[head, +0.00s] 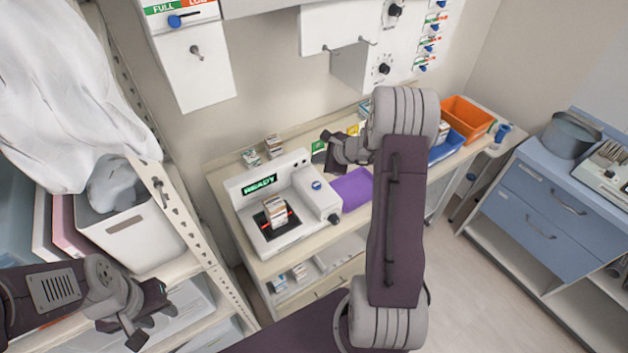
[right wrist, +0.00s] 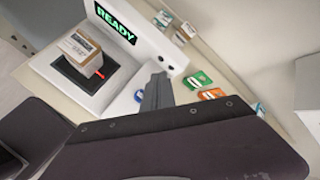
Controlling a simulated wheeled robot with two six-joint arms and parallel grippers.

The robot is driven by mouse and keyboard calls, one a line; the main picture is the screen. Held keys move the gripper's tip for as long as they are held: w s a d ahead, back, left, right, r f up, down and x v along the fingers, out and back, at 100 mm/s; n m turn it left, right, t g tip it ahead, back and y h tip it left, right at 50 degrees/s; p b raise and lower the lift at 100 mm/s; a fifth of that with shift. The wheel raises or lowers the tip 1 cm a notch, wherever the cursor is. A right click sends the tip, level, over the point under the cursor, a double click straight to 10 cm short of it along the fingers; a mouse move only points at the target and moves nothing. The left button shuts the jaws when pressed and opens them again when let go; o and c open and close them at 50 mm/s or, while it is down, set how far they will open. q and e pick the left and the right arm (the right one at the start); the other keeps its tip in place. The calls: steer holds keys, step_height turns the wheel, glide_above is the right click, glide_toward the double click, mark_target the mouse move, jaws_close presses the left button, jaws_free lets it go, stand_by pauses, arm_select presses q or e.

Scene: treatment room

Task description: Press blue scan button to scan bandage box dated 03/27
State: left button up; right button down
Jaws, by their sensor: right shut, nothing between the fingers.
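A white scanner (head: 299,220) stands on the counter with a green READY display (head: 260,185). A small white and brown box (head: 276,210) sits on its black pad, with a red light beside it; the box also shows in the right wrist view (right wrist: 82,50). Its date is too small to read. The blue button (head: 317,185) is on the scanner's right part; it shows beside my fingers in the right wrist view (right wrist: 139,95). My right gripper (head: 328,148) is shut and empty, behind and above the button, apart from it in the head view. My left gripper (head: 153,318) is open and empty at lower left.
Several small boxes (head: 273,146) stand along the back of the counter. A blue bin (head: 447,147) and an orange bin (head: 466,117) stand at its right end. A shelf rack (head: 170,200) is at left.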

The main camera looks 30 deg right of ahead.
mark_target(319, 186)
steer(key=f+b, duration=0.3)
steer(key=f, duration=0.1)
steer(key=f+b, duration=0.3)
steer(key=f, duration=0.2)
steer(key=shift+w+d+b, duration=0.1)
steer(key=shift+d+b, duration=0.1)
steer(key=shift+b, duration=0.1)
steer(key=shift+f, duration=0.1)
stand_by(1.7)
steer(key=shift+f+b, duration=0.35)
steer(key=shift+b, duration=0.55)
